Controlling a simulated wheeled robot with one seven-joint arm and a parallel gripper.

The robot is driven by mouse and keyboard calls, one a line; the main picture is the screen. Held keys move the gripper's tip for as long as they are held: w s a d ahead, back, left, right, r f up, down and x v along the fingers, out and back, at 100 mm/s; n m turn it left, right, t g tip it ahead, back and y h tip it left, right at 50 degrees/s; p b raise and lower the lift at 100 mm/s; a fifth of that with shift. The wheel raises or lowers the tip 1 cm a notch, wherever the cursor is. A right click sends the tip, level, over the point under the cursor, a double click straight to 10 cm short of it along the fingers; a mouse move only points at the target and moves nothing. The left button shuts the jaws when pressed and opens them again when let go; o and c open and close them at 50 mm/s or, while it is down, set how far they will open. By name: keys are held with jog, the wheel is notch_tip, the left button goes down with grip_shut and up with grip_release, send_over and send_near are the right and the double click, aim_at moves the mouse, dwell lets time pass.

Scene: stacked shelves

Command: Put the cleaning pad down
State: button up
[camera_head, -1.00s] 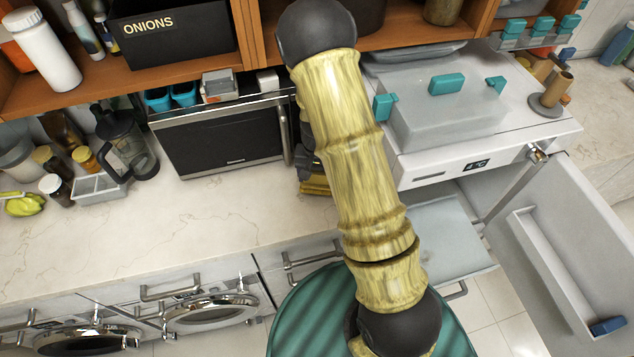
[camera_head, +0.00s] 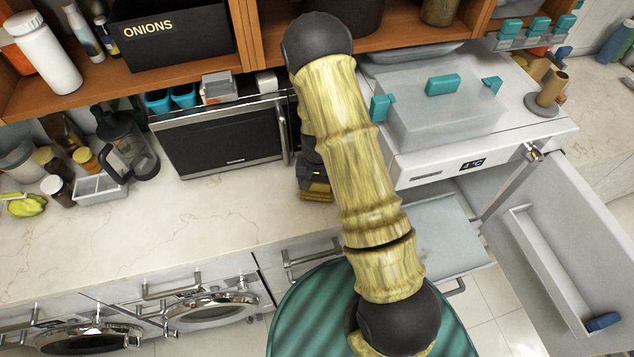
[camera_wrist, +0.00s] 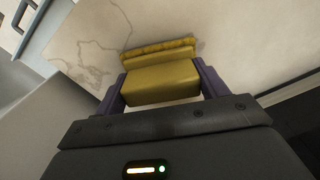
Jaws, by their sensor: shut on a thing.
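The cleaning pad is yellow, with a block-shaped grip (camera_wrist: 162,84) and a wider, rough-edged base (camera_wrist: 158,50). In the wrist view my gripper (camera_wrist: 161,88) is shut on the block, one purple finger on each side. The pad is over the pale marbled countertop (camera_wrist: 225,35); a shadow lies beside its base, and I cannot tell whether it touches. In the head view the pad (camera_head: 318,193) shows just left of my arm, in front of the microwave's right end. My arm hides part of the pad and gripper (camera_head: 314,180) there.
The microwave (camera_head: 225,145) stands behind, with shelves above holding the onions box (camera_head: 180,35). A blender jug (camera_head: 130,145) and jars stand at the left. Clear counter (camera_head: 200,215) lies between. At the right, a fridge door (camera_head: 555,255) hangs open.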

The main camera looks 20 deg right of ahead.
aim_at(318, 181)
jog(key=shift+f, duration=0.2)
jog(key=o, duration=1.2)
jog(key=shift+r, duration=0.15)
notch_tip(318, 181, up, 12)
jog(key=b, duration=0.3)
jog(key=shift+b, duration=0.35)
jog(key=s+r+n+t, duration=0.1)
jog(key=s+r+n, duration=0.1)
jog(key=s+r, duration=0.2)
jog(key=s+r+n+t, duration=0.1)
jog(key=s+r, duration=0.4)
jog(key=s, duration=0.5)
jog(key=shift+s+n+t, duration=0.15)
jog(key=shift+n+t, duration=0.15)
jog(key=shift+n, duration=0.5)
